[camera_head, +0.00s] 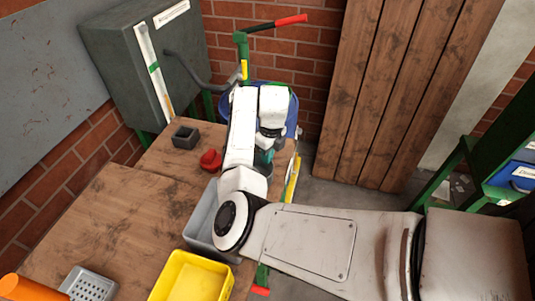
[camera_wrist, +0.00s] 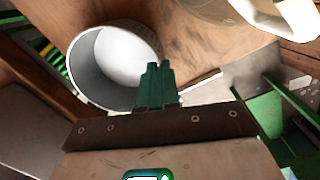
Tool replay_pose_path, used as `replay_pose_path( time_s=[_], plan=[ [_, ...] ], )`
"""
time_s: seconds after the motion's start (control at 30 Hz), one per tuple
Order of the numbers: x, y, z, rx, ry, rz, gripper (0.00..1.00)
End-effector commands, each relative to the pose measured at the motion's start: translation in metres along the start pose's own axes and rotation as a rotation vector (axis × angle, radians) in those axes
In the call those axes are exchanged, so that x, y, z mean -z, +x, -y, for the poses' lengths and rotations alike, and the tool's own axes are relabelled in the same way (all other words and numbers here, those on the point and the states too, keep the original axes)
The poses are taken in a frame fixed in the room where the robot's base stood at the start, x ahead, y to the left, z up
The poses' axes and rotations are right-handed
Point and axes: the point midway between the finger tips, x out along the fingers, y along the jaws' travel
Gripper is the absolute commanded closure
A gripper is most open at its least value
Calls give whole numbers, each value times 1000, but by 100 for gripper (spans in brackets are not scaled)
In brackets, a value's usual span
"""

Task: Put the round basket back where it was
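The round basket (camera_wrist: 92,62) shows in the wrist view as a wide, pale grey-white cylinder with its open mouth facing the camera. My gripper (camera_wrist: 155,72) has its green fingers close together at the basket's right-hand rim, and they look shut on its wall. The fingers hide that part of the rim. In the head view my gripper (camera_head: 266,156) points down near the right edge of the wooden table; the basket is mostly hidden there by my arm. I cannot tell whether its bottom touches anything.
The wooden table (camera_head: 120,205) holds a yellow bin (camera_head: 190,278), a grey bin (camera_head: 203,222), a small dark box (camera_head: 185,137), a red object (camera_head: 210,160) and a perforated grey tray (camera_head: 88,284). A blue round container (camera_head: 289,108) stands behind my arm. Wooden planks (camera_head: 390,90) lean at the back.

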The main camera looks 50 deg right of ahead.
Motion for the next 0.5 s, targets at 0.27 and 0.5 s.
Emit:
replay_pose_path(
  time_s=[0.27, 0.5],
  plan=[
    [0, 3, 0, 0, -1, 0, 96],
    [0, 3, 0, 0, -1, 0, 73]
  ],
)
